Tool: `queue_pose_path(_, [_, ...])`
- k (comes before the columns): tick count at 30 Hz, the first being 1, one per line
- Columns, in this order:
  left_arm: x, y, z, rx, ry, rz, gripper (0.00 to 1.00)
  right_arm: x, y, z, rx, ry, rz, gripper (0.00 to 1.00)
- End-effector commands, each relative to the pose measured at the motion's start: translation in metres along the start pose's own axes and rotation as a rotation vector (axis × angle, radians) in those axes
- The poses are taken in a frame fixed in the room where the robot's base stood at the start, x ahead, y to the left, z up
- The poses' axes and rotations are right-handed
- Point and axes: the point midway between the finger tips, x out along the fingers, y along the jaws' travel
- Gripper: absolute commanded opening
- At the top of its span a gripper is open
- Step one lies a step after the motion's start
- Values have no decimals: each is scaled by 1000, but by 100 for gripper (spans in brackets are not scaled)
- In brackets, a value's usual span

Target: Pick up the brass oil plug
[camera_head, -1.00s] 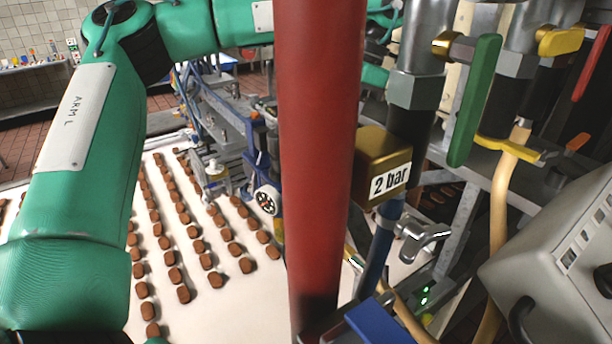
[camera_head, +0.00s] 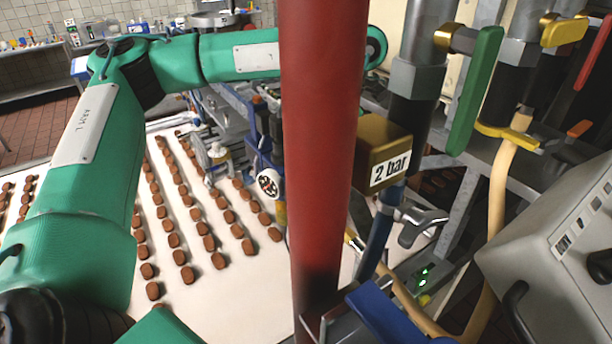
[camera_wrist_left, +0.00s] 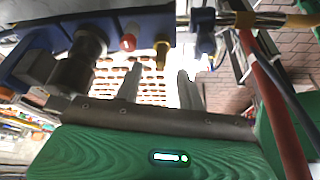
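A small brass-coloured plug (camera_wrist_left: 161,54) sticks out of the blue machine body (camera_wrist_left: 95,35) in the left wrist view. It appears between and just beyond the fingertips of my left gripper (camera_wrist_left: 160,72). The gripper is open with nothing between its fingers. Whether the fingers touch the plug cannot be told. A red-capped fitting (camera_wrist_left: 127,42) sits just left of the plug. In the head view, my left arm reaches behind the red column, and its gripper is hidden there. I cannot make out the plug in the head view. My right gripper shows in neither view.
The red column (camera_head: 322,150) stands close in front. A "2 bar" brass block (camera_head: 383,150), a green-handled valve (camera_head: 474,90) and a hose (camera_head: 497,190) are on the right, beside a grey box (camera_head: 560,250). Rows of brown biscuits lie on the white belt (camera_head: 255,300).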

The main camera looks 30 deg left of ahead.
Motion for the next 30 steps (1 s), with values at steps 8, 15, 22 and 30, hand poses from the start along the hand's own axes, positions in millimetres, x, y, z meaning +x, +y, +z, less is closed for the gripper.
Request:
queue_pose_path(8, [21, -1, -2, 2, 3, -4, 39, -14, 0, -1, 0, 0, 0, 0])
queue_pose_path(15, [42, -2, -2, 2, 3, -3, 39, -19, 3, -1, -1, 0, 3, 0])
queue_pose_path(22, [50, -1, -2, 1, 1, -2, 39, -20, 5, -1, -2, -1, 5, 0])
queue_pose_path(30, [50, -1, -1, 0, 1, -1, 26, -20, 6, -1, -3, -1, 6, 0])
